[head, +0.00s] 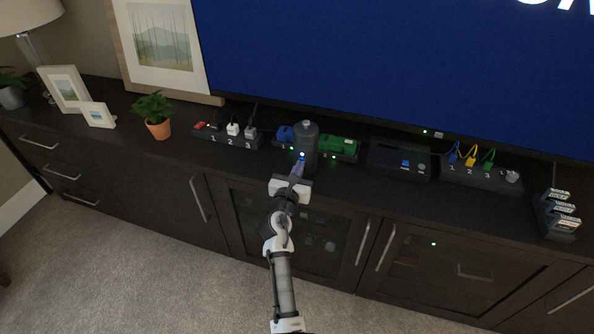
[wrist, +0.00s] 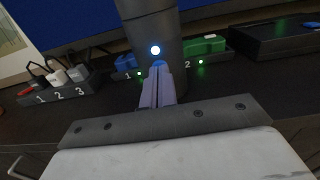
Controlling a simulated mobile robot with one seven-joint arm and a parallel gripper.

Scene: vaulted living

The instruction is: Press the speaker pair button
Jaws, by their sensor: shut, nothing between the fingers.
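The speaker (head: 305,140) is a dark upright cylinder on the cabinet top, below the screen. A small round lit button (wrist: 155,50) glows blue-white on its front, and it also shows in the head view (head: 302,155). My gripper (head: 298,167) is shut and empty, with its fingers pointing at the speaker's front. In the wrist view the fingertips (wrist: 158,66) lie just below the lit button, over a blue patch. I cannot tell whether the tips touch the speaker. Part of the speaker's lower front is hidden behind the fingers.
A power strip (head: 226,137) stands left of the speaker. A green block (head: 338,145) and a blue block (head: 285,133) flank it behind. A black box (head: 399,161) and a strip with coloured plugs (head: 480,176) stand right. The screen (head: 400,65) rises behind.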

